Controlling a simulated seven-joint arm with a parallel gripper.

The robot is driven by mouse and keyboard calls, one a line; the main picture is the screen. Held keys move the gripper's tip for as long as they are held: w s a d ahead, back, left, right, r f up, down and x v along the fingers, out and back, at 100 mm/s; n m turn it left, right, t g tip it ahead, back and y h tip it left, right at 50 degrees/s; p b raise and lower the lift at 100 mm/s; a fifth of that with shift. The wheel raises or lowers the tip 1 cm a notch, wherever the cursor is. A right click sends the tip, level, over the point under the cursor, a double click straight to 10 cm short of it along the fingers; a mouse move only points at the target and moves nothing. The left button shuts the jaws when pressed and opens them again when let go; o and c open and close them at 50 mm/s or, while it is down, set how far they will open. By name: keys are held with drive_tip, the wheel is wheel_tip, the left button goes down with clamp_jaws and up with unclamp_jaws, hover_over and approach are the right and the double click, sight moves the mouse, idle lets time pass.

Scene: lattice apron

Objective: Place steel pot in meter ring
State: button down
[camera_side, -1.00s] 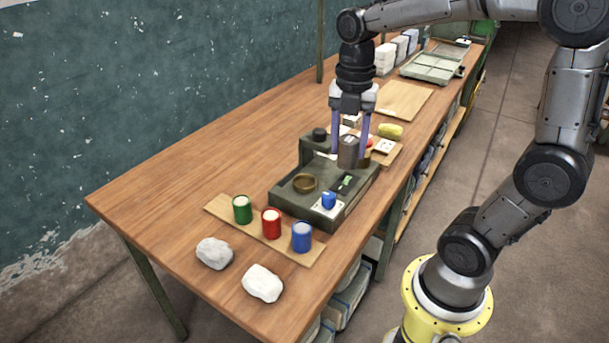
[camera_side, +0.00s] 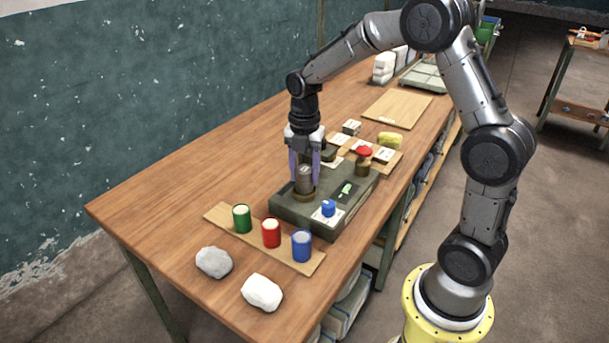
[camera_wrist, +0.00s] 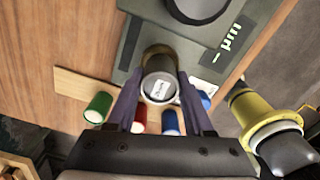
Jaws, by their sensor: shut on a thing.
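The steel pot (camera_side: 305,177) is a small grey cylinder, held upright between the purple fingers of my gripper (camera_side: 304,184), which are shut on its sides. The brass meter ring (camera_side: 303,198) is on top of the green meter box (camera_side: 337,216), at its left part. The pot's base is at the ring and hides much of it; I cannot tell whether it rests inside or hangs just above. In the wrist view the pot's labelled top (camera_wrist: 159,88) shows between the fingers, and the ring's rim (camera_wrist: 157,49) shows just beyond it.
A blue-knobbed piece on a white card (camera_side: 328,209) sits on the box's near right part. Green (camera_side: 242,218), red (camera_side: 271,233) and blue (camera_side: 302,244) cans stand on a wooden strip in front. Two pale rocks (camera_side: 262,292) lie nearer. A red-topped piece (camera_side: 363,160) stands behind the box.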

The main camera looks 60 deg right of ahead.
sight(305, 169)
drive_tip(key=shift+f, duration=0.45)
drive_tip(key=shift+f, duration=0.15)
drive_tip(key=shift+c, duration=1.4)
unclamp_jaws()
wheel_tip(305, 169, up, 12)
drive_tip(key=s+a+r+m+t, duration=0.1)
drive_tip(key=s+a+r+m, duration=0.15)
drive_tip(key=s+m, duration=0.25)
drive_tip(key=s+a+r+m+t, duration=0.2)
drive_tip(key=s+a+m, duration=0.1)
drive_tip(key=s+m, duration=0.25)
drive_tip(key=s+a+f+m+t, duration=0.1)
drive_tip(key=s+m, duration=0.4)
drive_tip(key=s+a+f+m+t, duration=0.1)
drive_tip(key=s+a+f+m, duration=0.1)
drive_tip(key=s+m, duration=0.4)
drive_tip(key=shift+s+t, duration=0.3)
